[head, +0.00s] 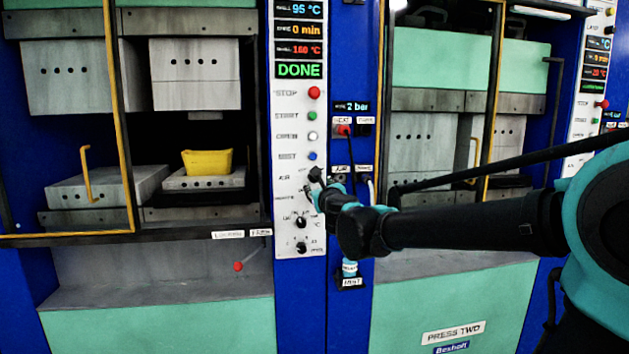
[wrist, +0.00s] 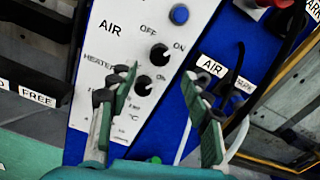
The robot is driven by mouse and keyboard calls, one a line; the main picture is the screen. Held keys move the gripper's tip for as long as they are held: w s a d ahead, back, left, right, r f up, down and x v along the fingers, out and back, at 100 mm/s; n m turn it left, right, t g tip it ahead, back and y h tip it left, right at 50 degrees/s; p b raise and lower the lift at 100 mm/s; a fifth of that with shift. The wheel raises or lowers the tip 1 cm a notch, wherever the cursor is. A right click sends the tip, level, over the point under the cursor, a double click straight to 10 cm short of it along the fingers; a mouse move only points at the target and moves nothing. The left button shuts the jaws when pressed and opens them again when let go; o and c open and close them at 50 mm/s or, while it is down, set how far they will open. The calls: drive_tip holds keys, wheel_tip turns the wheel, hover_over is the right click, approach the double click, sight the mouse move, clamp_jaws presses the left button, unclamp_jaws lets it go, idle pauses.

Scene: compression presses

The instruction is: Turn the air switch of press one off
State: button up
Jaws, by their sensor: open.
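The air switch (wrist: 158,54) is a small black knob on the white control panel (head: 288,222) of press one, with OFF and ON lettered around it in the wrist view. Which way it points is too small to tell. My gripper (wrist: 158,88) is open, with its green-padded fingers apart and nothing between them. In the wrist view the air switch lies just beyond the fingertips, toward the gap. In the head view my gripper (head: 317,186) is at the panel's right edge and hides part of the air switch area.
The heater knob (wrist: 142,86) is just below the air switch, close to my left finger. A blue button (wrist: 180,15) sits above. A side box with AIR label (wrist: 212,67) and cables is on the right. Press one's display reads DONE (head: 299,70); a yellow part (head: 207,162) lies inside.

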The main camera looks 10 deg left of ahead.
drive_tip(key=x, duration=0.8)
drive_tip(key=shift+w, duration=0.25)
drive_tip(key=shift+a, duration=0.1)
clamp_jaws()
